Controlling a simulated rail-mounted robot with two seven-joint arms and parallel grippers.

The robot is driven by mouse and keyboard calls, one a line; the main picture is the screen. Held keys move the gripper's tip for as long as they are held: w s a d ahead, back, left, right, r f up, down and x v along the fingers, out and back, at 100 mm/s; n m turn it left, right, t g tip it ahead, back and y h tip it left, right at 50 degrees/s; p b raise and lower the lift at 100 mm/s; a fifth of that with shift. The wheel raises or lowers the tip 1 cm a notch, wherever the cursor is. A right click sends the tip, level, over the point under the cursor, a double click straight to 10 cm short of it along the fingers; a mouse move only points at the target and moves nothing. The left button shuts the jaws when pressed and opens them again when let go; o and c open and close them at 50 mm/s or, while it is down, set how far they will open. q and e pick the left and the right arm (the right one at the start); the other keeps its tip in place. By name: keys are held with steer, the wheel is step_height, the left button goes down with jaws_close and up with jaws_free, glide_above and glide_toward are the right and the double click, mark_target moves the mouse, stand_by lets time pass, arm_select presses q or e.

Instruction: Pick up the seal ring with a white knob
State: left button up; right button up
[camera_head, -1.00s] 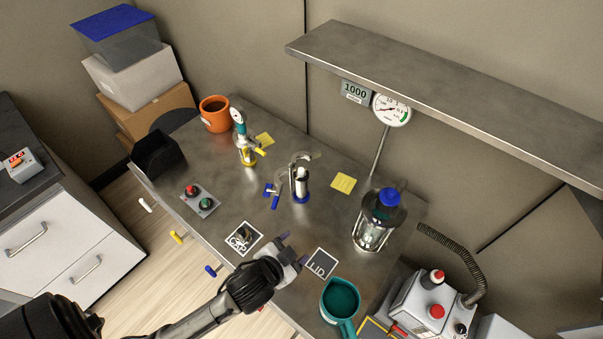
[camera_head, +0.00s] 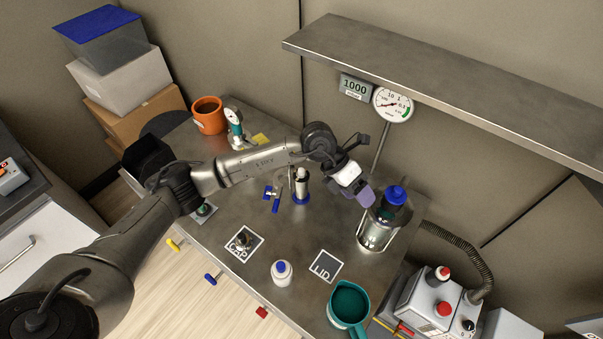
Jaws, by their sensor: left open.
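I cannot clearly make out a seal ring with a white knob; my left arm covers the area behind the middle post, where a small pale piece showed earlier. My left gripper (camera_head: 364,195) is open and appears empty, with purple fingertips, above the table just left of the glass jar (camera_head: 376,233) with its blue top. Small parts with blue ends (camera_head: 271,193) lie left of the silver post (camera_head: 302,187) with a blue base. My right gripper is not in view.
A white bottle with a blue cap (camera_head: 281,273) stands near the front edge. The CAP mat (camera_head: 250,234) holds a small metal part; the LID mat (camera_head: 327,266) is bare. A teal mug (camera_head: 348,305), an orange mug (camera_head: 209,115) and an overhead shelf (camera_head: 440,75) bound the space.

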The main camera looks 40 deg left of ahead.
arm_select(q)
steer(key=w+a+y, duration=0.2)
steer(key=a+y, duration=0.3)
steer(key=a, duration=0.5)
steer(key=n+g+y+b, duration=0.1)
steer(key=n+y, duration=0.1)
steer(key=y, duration=0.2)
glide_above(302, 170)
steer(key=f, duration=0.4)
steer(key=shift+d+f, duration=0.2)
steer(key=shift+d, duration=0.05)
steer(key=shift+a+f+b, duration=0.15)
steer(key=shift+f+b, duration=0.2)
steer(key=shift+f, duration=0.95)
steer(key=shift+a+f+b, duration=0.15)
steer(key=shift+f+b, duration=0.15)
steer(key=shift+f, duration=1.4)
steer(key=shift+c, duration=0.2)
steer(key=c, duration=1)
